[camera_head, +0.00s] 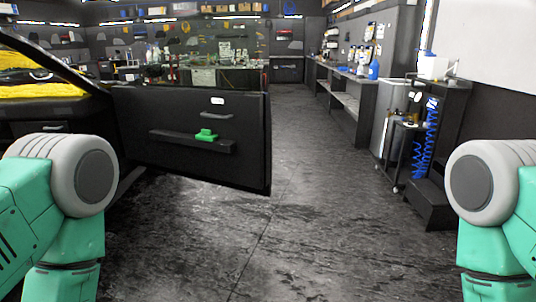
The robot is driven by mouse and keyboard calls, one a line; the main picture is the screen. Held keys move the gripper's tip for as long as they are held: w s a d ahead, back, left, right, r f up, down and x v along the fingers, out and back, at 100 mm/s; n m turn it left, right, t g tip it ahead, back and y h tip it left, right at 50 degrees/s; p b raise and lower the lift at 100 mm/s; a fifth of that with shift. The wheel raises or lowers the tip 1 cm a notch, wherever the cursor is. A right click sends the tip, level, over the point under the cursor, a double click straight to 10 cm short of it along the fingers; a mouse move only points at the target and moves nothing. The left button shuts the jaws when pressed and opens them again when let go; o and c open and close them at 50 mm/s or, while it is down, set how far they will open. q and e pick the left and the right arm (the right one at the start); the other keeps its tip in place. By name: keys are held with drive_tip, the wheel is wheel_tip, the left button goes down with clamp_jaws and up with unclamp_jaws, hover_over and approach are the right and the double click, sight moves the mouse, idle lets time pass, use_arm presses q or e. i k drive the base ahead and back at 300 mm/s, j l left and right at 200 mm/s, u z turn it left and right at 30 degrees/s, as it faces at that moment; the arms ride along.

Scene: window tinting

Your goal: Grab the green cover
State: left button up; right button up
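A small green cover (206,135) sits on the dark ledge (180,141) of an open black car door (190,120), left of the picture's middle. Nothing touches it except the ledge. My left arm comes in at the left edge and my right arm at the right edge. Only their green and grey links show, with the arms apart from the door. Neither gripper is in the picture.
The car with yellow-covered seats (40,91) is at the left. A dark cart with a coiled blue hose (428,135) stands at the right, near a long workbench (345,90). The grey floor (290,190) between is clear.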

sight(206, 135)
drive_tip(key=i, duration=2.05)
